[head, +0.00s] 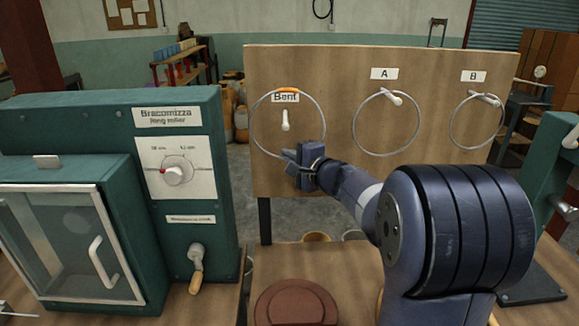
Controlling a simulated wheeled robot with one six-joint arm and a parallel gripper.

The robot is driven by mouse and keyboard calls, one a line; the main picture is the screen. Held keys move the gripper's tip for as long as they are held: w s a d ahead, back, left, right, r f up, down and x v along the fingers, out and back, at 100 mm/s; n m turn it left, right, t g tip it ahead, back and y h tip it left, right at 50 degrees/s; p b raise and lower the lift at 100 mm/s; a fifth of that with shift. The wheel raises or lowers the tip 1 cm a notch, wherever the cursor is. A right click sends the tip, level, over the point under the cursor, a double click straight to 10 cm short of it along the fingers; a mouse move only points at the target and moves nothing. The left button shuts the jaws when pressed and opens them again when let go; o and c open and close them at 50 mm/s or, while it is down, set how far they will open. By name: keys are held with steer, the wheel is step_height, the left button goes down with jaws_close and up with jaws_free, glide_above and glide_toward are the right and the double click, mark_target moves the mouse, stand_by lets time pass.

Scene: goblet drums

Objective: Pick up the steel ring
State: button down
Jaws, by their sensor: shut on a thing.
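A thin steel ring (323,125) with an orange mark at its top is in front of the board's left part, below and around the "Bent" label. A white peg (285,120) shows inside its outline, clear of the rim; I cannot tell whether the ring encircles the peg or is in front of it. My gripper (291,158) is shut on the lower rim of this ring. Its fingertips partly hide the rim there. Two other steel rings hang on white pegs, one under label A (354,128) and one under label B (451,125).
A wooden board (345,70) stands upright behind the bench. A green ring roller machine (120,115) with a glass door, a dial and a crank handle (196,268) stands at left. A reddish-brown round block (296,303) is on the bench in front. Another green machine (548,165) is at the right edge.

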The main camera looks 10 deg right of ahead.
steer(key=s+a+b, duration=0.3)
steer(key=s, duration=1.3)
steer(key=shift+s+a+b, duration=0.15)
steer(key=shift+s+b, duration=0.05)
steer(key=shift+b, duration=0.2)
steer(key=shift+s, duration=0.1)
